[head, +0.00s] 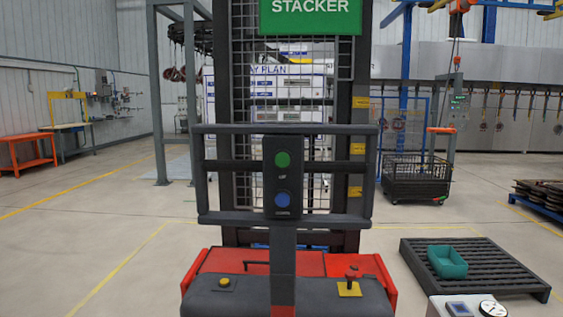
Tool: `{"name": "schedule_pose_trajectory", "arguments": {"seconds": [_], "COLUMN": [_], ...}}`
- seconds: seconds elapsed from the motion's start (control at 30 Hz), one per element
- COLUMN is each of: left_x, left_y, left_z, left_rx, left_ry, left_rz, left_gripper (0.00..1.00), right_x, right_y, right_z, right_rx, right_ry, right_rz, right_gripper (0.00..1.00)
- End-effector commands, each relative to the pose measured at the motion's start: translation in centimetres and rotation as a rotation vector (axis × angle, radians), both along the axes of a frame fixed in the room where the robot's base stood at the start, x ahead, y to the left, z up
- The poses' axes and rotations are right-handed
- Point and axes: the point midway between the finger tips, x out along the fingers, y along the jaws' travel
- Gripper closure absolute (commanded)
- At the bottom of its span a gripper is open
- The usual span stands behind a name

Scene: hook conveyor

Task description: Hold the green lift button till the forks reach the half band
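The stacker stands straight ahead, with a dark mast (236,120) and a red base (215,268). Its black control panel carries the green lift button (283,160), marked UP, above a blue button (283,199). Nothing touches either button. Yellow bands mark the right mast post: an upper one (360,102), a middle one (357,148) and a lower one (355,191). Their lettering is too small to read. I cannot make out the forks behind the mast and mesh. Neither of my grippers is in view.
A red knob (352,272) and a yellow button (225,282) sit on the stacker's base cover. A dark pallet (420,262) with a teal bin (447,262) lies at right. A black mesh cart (418,180) stands behind it. The left floor is clear.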

Motion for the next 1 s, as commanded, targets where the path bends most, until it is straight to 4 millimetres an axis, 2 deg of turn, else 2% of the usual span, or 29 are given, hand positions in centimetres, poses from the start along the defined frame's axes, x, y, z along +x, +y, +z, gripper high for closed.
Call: {"name": "schedule_pose_trajectory", "arguments": {"seconds": [0.33,0.63,1.0], "left_x": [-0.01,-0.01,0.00], "left_y": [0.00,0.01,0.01], "left_z": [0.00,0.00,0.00], "left_rx": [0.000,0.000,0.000], "left_ry": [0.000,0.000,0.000], "left_rz": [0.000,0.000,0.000], "left_gripper": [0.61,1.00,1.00], "right_x": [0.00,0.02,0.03], "right_y": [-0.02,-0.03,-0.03], "right_z": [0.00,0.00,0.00], "right_rx": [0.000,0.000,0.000], "right_ry": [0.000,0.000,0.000], "right_rz": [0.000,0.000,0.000], "right_gripper": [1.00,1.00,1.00]}}
